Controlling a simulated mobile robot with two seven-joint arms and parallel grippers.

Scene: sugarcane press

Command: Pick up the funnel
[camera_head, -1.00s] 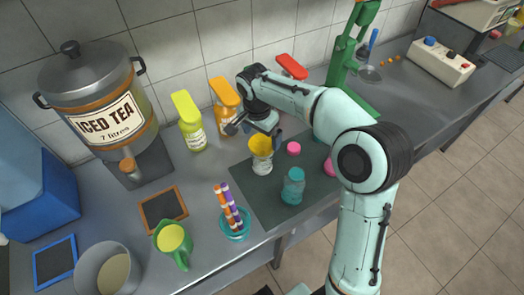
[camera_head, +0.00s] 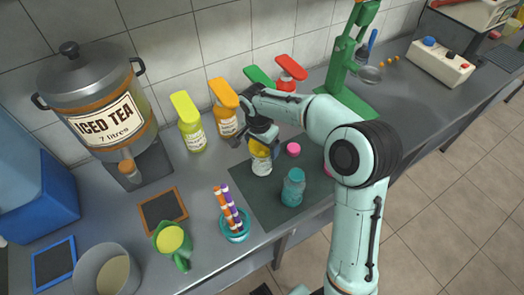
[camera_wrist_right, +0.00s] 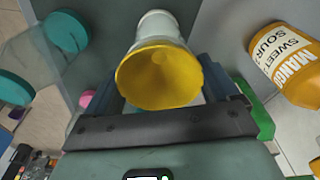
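The yellow funnel (camera_head: 260,149) sits in the mouth of a clear jar with a pale label (camera_head: 262,167) on the dark mat. My right gripper (camera_head: 264,143) is down at the funnel and partly covers it in the head view. In the right wrist view the funnel's wide rim (camera_wrist_right: 158,78) faces the camera, between the two fingers of my right gripper (camera_wrist_right: 165,88). The fingers stand apart on either side of it and look open; whether they touch it is hard to tell. My left gripper is not in view.
A teal-lidded jar (camera_head: 293,188) and a pink lid (camera_head: 293,149) are near the funnel. An orange-capped mango bottle (camera_head: 225,115) and a yellow-green bottle (camera_head: 190,128) stand behind, left. A green press (camera_head: 345,65) stands right. A cup with striped straws (camera_head: 234,228) is in front.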

